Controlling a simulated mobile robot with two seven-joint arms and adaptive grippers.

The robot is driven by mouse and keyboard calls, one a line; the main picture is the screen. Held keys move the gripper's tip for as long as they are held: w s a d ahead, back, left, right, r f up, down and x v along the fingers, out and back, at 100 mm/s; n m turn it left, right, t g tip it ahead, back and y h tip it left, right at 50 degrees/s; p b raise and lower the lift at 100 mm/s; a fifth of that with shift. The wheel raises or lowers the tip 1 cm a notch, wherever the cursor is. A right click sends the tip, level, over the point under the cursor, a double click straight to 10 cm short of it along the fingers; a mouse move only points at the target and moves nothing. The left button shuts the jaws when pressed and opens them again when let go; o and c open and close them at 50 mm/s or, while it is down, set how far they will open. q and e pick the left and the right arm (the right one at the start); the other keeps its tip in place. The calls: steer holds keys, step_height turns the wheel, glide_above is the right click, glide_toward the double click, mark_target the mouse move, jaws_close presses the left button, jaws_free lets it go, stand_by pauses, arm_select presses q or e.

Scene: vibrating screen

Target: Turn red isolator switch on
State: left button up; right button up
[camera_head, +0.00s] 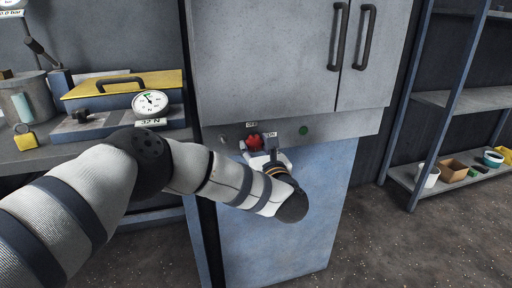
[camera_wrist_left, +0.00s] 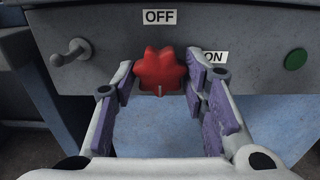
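The red isolator switch (camera_head: 254,141) is a lobed knob on the front panel of a grey cabinet. It shows large in the left wrist view (camera_wrist_left: 159,70), with an OFF label (camera_wrist_left: 159,17) above it and an ON label (camera_wrist_left: 214,57) to its right. A small pale mark is at the knob's lower edge; I cannot tell the set position. My left gripper (camera_wrist_left: 159,84) is open, with one finger at each side of the knob. No firm contact shows. In the head view, my left gripper (camera_head: 265,157) is at the switch, partly hidden by my arm. My right gripper is not in view.
A green button (camera_wrist_left: 296,59) is right of the switch, and a small metal lever (camera_wrist_left: 72,53) is left. A workbench with a gauge (camera_head: 150,102) and yellow-lidded case (camera_head: 122,84) stands left. Shelves (camera_head: 440,98) stand right, with open floor before them.

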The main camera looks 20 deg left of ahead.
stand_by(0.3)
arm_select(q)
steer(key=m, duration=0.5)
steer(key=shift+p, duration=0.4)
steer(key=m, duration=0.4)
steer(key=shift+s+a+r+p, duration=0.1)
steer(key=shift+p, duration=0.2)
steer(key=m, duration=0.4)
steer(key=shift+m+p, duration=0.3)
steer(key=shift+m, duration=2.1)
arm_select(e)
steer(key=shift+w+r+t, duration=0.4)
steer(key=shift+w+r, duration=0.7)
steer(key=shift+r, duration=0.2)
arm_select(q)
steer(key=o, duration=1.1)
